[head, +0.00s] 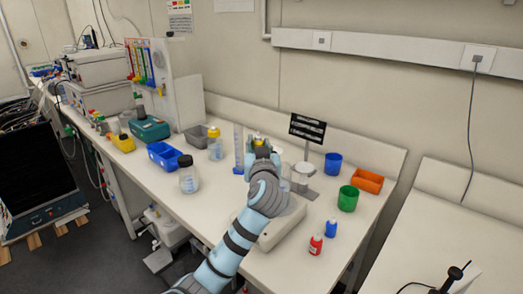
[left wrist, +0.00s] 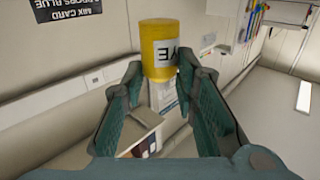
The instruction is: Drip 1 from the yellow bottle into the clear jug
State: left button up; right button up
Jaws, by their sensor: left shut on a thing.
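My left gripper (head: 260,150) reaches over the bench and is shut on the yellow bottle (head: 259,141). The left wrist view shows the yellow bottle (left wrist: 161,50) between the fingertips, with a white label whose letters appear upside down. I cannot tell its exact tilt. A clear vessel (head: 286,170), perhaps the clear jug, shows partly just right of and below the gripper; my arm hides much of that spot. My right gripper is not in view.
A pale device (head: 275,232) lies under my forearm. A black card (head: 307,129) stands behind. Blue (head: 333,163) and green (head: 347,198) cups, an orange tray (head: 367,180) and red bottle (head: 315,245) are on the right. A tall cylinder (head: 238,147) and yellow-capped bottle (head: 215,147) are left.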

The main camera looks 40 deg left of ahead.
pick_arm(q)
notch_tip(320, 180, down, 5)
jog(key=m+b, duration=0.2)
jog(key=b, duration=0.2)
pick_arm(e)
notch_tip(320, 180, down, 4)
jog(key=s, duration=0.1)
pick_arm(q)
jog(key=s+a+r+m+t+h+p, duration=0.1)
jog(key=a+m+t+p, duration=0.15)
jog(key=m, duration=0.55)
jog(key=s+a+r+m+t+p, duration=0.1)
jog(key=r+m+t+p, duration=0.15)
jog(key=m, duration=0.45)
jog(key=w+d+m+p, duration=0.1)
jog(key=m, duration=0.1)
jog(key=w+d+m+h+p, duration=0.1)
jog(key=d+m+p, duration=0.1)
jog(key=w+d+m+t+h+p, duration=0.1)
jog(key=d+m, duration=0.1)
jog(key=shift+r, duration=0.25)
jog(key=shift+f, duration=0.1)
jog(key=shift+d+m+t+h+p, duration=0.15)
jog(key=shift+m+t+h+p, duration=0.15)
jog(key=shift+m+p, duration=0.45)
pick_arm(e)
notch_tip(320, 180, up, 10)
